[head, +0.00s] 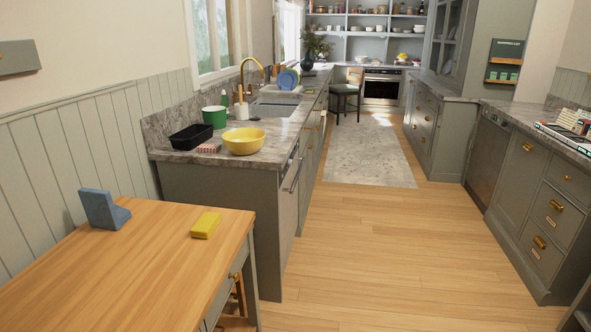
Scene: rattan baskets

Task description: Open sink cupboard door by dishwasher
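The sink (268,109) is set in the stone counter on the left, with a brass tap (246,72) behind it. A panel with a long bar handle, which looks like the dishwasher (287,205), is at the near end of that counter's aisle side. The grey-green sink cupboard front (308,165) is just beyond it, seen at a steep angle. It looks shut, but its separate doors and handles are hard to make out. Neither of my grippers is in view.
A wooden table (140,260) with a yellow block (206,225) and a blue stand (103,209) fills the near left. The wood floor (380,245) is clear between the counters. A rug (368,155) and a chair (348,92) are farther back. Drawers (555,215) line the right.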

